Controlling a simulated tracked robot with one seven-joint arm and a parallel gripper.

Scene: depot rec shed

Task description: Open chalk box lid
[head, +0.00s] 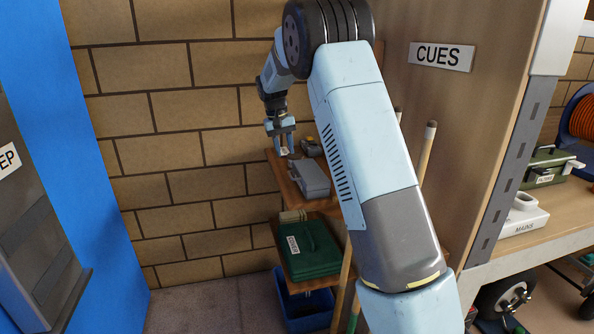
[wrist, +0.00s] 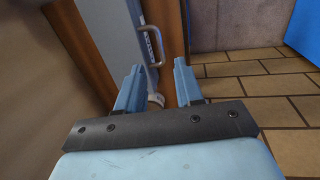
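A grey box (head: 311,179), probably the chalk box, lies on the upper wooden shelf against the brick wall. Its lid looks shut; no label on it is readable. In the wrist view the box (wrist: 123,30) shows beyond the fingers, with a metal loop handle (wrist: 152,45) on its side. My gripper (head: 284,149) is above the shelf at the box's far left end. In the wrist view my gripper (wrist: 157,84) has its two fingers apart, with the handle just beyond the gap. I see no contact. A small pale thing (wrist: 156,100) shows between the fingers; I cannot tell what it is.
A small dark item (head: 311,147) sits behind the box. A green case (head: 310,250) is on the lower shelf, above a blue bin (head: 305,310). Upright cues (head: 427,150) and a wooden panel marked CUES (head: 441,56) stand to the right. Open floor lies left.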

